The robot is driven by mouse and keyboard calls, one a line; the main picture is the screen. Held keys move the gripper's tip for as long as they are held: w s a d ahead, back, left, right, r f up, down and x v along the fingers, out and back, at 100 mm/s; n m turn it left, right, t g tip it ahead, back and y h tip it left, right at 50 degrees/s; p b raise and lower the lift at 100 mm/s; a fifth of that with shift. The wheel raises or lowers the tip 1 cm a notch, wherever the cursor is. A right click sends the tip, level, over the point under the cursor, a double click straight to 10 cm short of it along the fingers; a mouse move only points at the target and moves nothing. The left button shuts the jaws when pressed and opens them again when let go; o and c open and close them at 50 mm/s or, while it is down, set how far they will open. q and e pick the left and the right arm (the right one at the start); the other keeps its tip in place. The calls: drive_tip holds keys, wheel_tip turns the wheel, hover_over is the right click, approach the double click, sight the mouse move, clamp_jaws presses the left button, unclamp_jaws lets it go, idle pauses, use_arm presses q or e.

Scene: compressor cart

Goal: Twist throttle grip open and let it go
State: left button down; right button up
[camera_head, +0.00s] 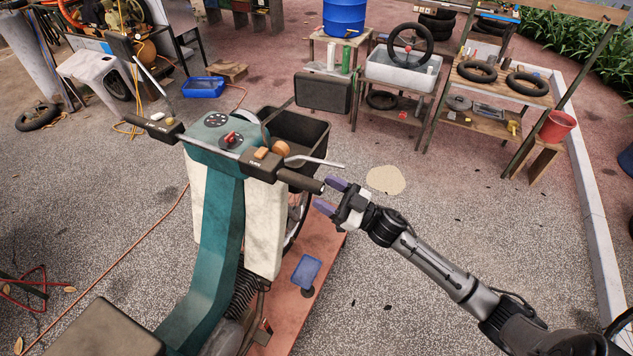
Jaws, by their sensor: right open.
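The throttle grip (300,181) is the dark cylinder at the right end of the handlebar on a teal and cream scooter (220,210). My right gripper (332,195) is just right of the grip's end, with its two purple-tipped fingers open and pointing left toward it. The fingers lie on either side of the grip's end; whether they touch it I cannot tell. A silver brake lever (315,161) runs just beyond the grip. My left gripper is not in view.
The scooter stands on a reddish platform (318,262) with a blue pedal-like part (306,270). A black basket (298,132) sits in front of the handlebar. Shelves with tyres (478,71) stand at the back right. The gravel around my right arm is clear.

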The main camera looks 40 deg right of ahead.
sight(317, 188)
drive_tip(key=shift+p+x, duration=0.35)
drive_tip(key=shift+x, duration=1.2)
drive_tip(key=shift+c, duration=1.2)
drive_tip(key=c, duration=0.7)
